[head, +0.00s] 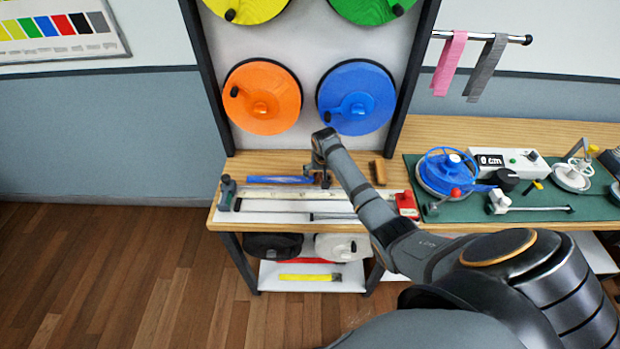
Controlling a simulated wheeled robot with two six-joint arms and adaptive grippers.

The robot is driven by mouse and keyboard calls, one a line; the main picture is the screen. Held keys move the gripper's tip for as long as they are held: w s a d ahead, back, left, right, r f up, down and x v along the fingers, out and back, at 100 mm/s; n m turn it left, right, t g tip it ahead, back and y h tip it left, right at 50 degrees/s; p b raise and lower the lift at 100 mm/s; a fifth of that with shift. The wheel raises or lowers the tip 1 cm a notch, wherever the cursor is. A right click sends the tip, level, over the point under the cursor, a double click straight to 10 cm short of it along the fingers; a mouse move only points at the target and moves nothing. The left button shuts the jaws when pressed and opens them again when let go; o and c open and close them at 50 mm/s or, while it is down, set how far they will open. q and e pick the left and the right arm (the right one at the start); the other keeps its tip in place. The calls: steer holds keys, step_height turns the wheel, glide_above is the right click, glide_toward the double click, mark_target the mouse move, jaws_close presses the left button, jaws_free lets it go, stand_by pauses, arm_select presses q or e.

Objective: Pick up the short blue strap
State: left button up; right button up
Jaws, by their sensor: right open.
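A short blue strap (276,180) lies flat on the wooden worktop, near its left end and below the orange reel. My right arm reaches in from the lower right, and my right gripper (318,182) points down at the strap's right end. It is open, with nothing seen held in it. The gripper is small here, so I cannot tell whether its fingers are around the strap's end or just above it. My left gripper is not in view.
Orange (262,97) and blue (356,97) reels hang on the rack behind. A measuring rail (290,194) with a red end block (406,204) lies in front of the strap. A brown block (377,172) stands to the right. A green mat (470,209) holds tools.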

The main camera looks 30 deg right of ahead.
steer(key=c, duration=1.4)
steer(key=shift+o, duration=0.2)
steer(key=shift+r, duration=0.15)
